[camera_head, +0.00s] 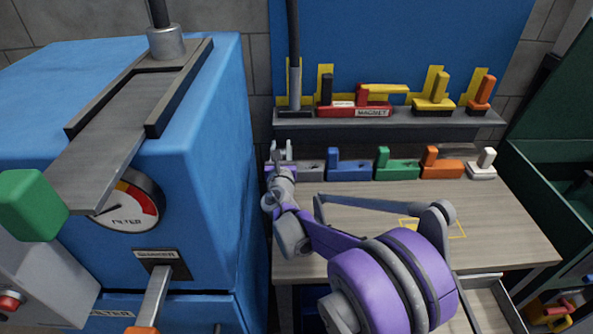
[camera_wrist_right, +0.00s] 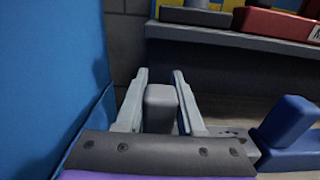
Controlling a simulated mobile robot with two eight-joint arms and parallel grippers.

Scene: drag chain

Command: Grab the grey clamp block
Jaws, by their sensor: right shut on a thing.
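The grey clamp block (camera_head: 311,168) stands at the left end of a row of clamp blocks along the back of the wooden bench. In the right wrist view its upright grey part (camera_wrist_right: 161,108) is between the two fingers of my right gripper (camera_wrist_right: 160,82). My right gripper also shows in the head view (camera_head: 282,150), at the left end of the block, and it is shut on it. The lower part of the block is partly hidden by my gripper. My left gripper is not in view.
Blue (camera_head: 348,170), green (camera_head: 398,169), orange (camera_head: 442,168) and white (camera_head: 482,170) blocks stand to the right. A grey shelf (camera_head: 440,119) with magnet tools is behind. A large blue machine (camera_head: 215,150) rises close on the left. The bench middle (camera_head: 370,225) is clear.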

